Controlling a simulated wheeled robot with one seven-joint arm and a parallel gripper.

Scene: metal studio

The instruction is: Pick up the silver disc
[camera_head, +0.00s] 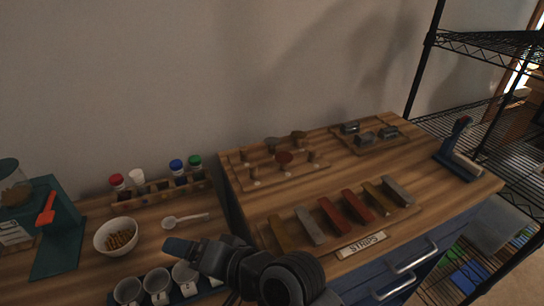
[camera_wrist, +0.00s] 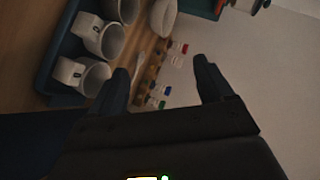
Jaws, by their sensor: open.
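A wooden peg board (camera_head: 240,185) lies at the back of the wooden cabinet top, with round discs on some pegs. A greyish disc (camera_head: 272,143) at its back left looks like the silver one. A reddish disc (camera_head: 284,157) and a brownish disc (camera_head: 299,135) sit near it. My gripper (camera_head: 185,248) is left of the cabinet top, over the lower counter near the cups, well apart from the discs. In the wrist view its two fingers (camera_wrist: 163,80) are spread with nothing between them. No disc shows in the wrist view.
A board of coloured bars (camera_head: 362,228) lies in front of the pegs. Metal pieces (camera_head: 365,137) on a board and a blue tool (camera_head: 457,150) stand to the right. Cups (camera_head: 157,282), a bowl (camera_head: 116,237), a spoon (camera_head: 186,220) and a bottle rack (camera_head: 155,197) fill the lower counter.

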